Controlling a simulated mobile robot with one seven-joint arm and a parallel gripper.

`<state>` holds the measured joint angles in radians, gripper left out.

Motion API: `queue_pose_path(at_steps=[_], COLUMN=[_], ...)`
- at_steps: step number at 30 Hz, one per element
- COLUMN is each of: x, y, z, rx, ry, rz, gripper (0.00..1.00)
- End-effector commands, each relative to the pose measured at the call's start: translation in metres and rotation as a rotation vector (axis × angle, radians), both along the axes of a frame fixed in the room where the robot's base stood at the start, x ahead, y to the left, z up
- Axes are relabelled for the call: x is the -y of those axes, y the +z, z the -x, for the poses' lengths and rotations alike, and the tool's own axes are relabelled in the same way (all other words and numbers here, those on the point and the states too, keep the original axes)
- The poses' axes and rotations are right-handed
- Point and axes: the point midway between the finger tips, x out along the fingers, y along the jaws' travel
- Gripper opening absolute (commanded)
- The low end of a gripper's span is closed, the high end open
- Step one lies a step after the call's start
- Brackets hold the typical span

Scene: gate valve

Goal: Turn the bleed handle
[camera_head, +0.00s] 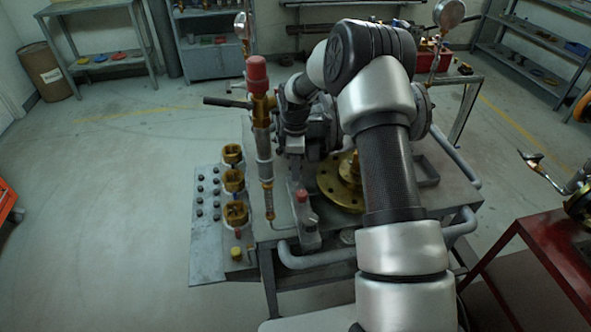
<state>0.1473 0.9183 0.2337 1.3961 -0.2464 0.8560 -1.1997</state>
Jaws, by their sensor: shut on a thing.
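My gripper (291,143) is small and dark at the end of my arm, left of the elbow and over the valve assembly. It is shut on a part of the assembly. The fingertips blend with the grey metal, so I cannot make out the held part clearly. A dark lever (224,102) sticks out to the left behind the upright red-capped fitting (259,120); I cannot tell whether it is the bleed handle. A brass flange (338,181) lies right of the gripper, partly hidden by my forearm.
The assembly stands on a grey metal bench (262,228). Brass fittings (235,213) stand on a plate at its left. Pressure gauges (449,14) rise behind. A red table (545,240) is at the right. Open floor lies to the left.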

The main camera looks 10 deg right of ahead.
Motion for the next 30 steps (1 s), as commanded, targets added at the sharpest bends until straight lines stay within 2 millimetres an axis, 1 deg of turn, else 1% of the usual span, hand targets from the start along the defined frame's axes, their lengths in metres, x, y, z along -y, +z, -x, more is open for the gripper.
queue_pose_path(at_steps=[8,9,10,11,20,23,26,30], x=[0.000,0.000,0.000,0.001,0.000,0.000,0.000,0.001], y=[0.000,0.001,0.000,0.000,0.002,0.009,0.025,0.058], z=[0.000,0.000,0.000,0.000,0.000,-0.001,-0.001,-0.002], rx=[0.001,0.001,0.001,0.001,0.001,0.002,0.004,0.006], ry=[-0.004,-0.004,-0.004,-0.003,-0.001,-0.001,-0.001,-0.002], rz=[-0.001,-0.001,-0.001,-0.001,0.000,-0.001,0.000,-0.001], gripper=[0.00,0.19,0.24,0.26,0.26,0.26,0.26,0.26])
